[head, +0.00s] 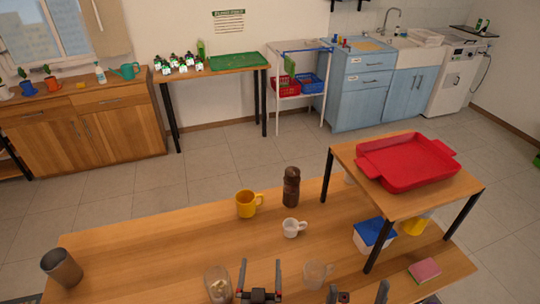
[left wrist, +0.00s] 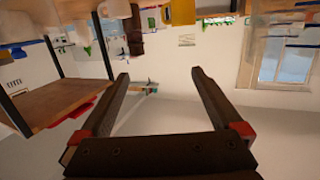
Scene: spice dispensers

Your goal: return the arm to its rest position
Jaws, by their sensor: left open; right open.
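My left gripper (head: 259,272) is open at the front edge of the wooden table, with nothing between its fingers. In the left wrist view its two dark fingers (left wrist: 160,78) stand wide apart and empty; that view looks upside down. My right gripper (head: 358,291) is open at the bottom edge, to the right of the left one, and partly cut off by the frame. A clear glass (head: 217,284) stands close to the left of my left gripper. A clear glass mug (head: 317,275) stands between the two grippers, apart from both.
On the table (head: 150,255) stand a yellow mug (head: 246,204), a dark brown bottle (head: 291,187), a white mug (head: 291,228) and a grey-brown cup (head: 62,268). At right, a raised shelf holds a red tray (head: 408,162), above a blue-lidded box (head: 374,235). The left middle is clear.

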